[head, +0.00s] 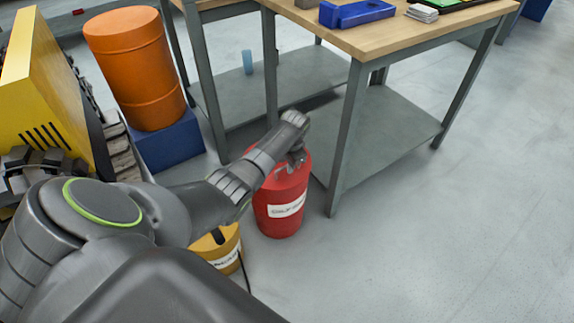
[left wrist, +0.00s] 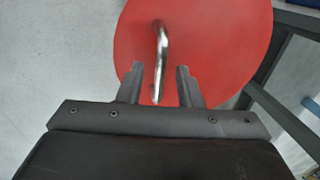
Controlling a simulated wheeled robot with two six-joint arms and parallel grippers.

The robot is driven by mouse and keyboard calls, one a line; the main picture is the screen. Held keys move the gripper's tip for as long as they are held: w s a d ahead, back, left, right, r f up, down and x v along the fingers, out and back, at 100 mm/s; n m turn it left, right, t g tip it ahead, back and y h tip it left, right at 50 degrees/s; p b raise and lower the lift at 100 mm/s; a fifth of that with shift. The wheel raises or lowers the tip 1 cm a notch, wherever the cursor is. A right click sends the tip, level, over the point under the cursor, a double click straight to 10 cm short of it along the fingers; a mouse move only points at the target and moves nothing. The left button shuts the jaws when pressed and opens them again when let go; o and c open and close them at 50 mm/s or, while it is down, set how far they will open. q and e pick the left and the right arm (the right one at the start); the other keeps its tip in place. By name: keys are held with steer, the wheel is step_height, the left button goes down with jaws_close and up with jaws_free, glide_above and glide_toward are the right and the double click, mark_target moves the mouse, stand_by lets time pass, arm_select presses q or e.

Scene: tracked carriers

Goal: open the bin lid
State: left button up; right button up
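The red bin (head: 285,226) with a white label stands on the floor beside the workbench. Its flat red lid (left wrist: 220,40) lies on top and appears closed. A bent metal handle (left wrist: 163,45) stands up from the lid. My left gripper (head: 294,163) is just above the lid and partly hides it. In the left wrist view its two fingers (left wrist: 160,70) are apart, with the near part of the handle between them. Neither finger clearly touches the handle. My right gripper is in neither view.
A yellow bin (head: 224,252) stands close to the left of the red one, partly behind my arm. The workbench (head: 400,40) with grey legs is close on the right. An orange drum (head: 135,65) on a blue base stands behind left. Floor on the right is clear.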

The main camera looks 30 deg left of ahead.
arm_select(q)
steer(key=shift+f, duration=0.1)
steer(key=shift+c, duration=0.3)
jaws_close()
